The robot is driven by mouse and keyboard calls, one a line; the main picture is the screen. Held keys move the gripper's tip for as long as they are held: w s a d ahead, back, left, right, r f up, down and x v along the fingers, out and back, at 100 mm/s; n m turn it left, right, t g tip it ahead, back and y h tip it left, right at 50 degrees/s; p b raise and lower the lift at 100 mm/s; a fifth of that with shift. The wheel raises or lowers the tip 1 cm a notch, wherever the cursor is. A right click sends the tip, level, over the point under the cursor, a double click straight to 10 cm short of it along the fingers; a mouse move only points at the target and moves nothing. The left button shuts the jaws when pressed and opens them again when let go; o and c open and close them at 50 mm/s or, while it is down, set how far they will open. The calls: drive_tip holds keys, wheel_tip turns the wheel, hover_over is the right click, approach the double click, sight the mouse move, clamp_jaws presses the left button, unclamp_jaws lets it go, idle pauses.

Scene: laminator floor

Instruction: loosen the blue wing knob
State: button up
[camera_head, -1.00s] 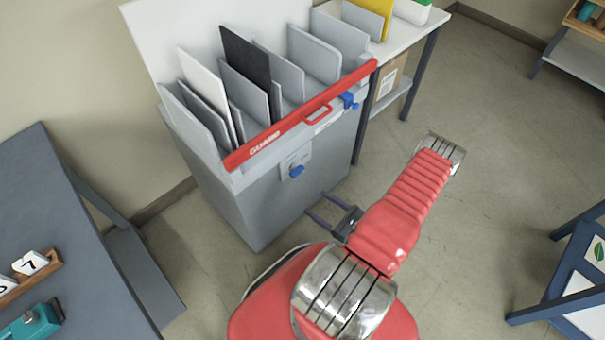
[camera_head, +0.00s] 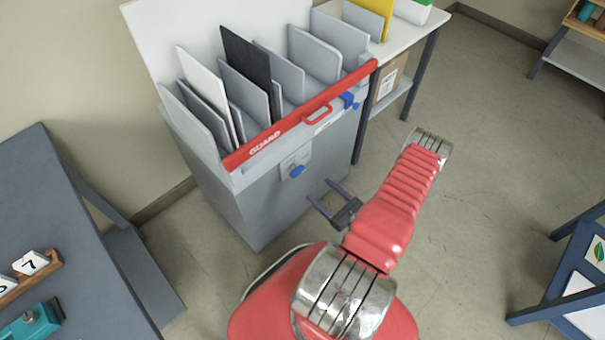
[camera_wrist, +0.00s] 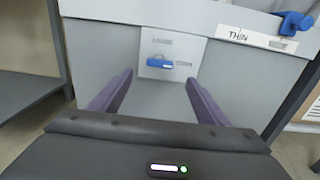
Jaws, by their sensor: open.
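The blue wing knob (camera_head: 297,171) sits on a small light plate on the front of the grey cabinet (camera_head: 275,206). In the wrist view the knob (camera_wrist: 160,61) lies with its wing roughly level, between printed labels too blurred to read. My gripper (camera_head: 319,190) is open and empty, its two purple-grey fingers pointing at the cabinet front. In the wrist view the fingers (camera_wrist: 158,80) stand wide apart, one to each side below the knob, and do not touch it.
A red guard bar (camera_head: 262,143) runs along the cabinet's top edge, below upright panels in slots. Another blue part (camera_head: 347,99) sits at its right, by a "THIN" label (camera_wrist: 258,40). A dark table (camera_head: 60,230) stands left. Floor to the right is open.

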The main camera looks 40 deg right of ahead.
sight(301, 173)
drive_tip(key=w, duration=1.1)
drive_tip(key=shift+w+a, duration=0.15)
drive_tip(key=shift+c, duration=0.5)
drive_tip(key=c, duration=0.9)
drive_tip(key=shift+d, duration=0.3)
drive_tip(key=shift+c, duration=0.2)
drive_tip(key=shift+a, duration=0.15)
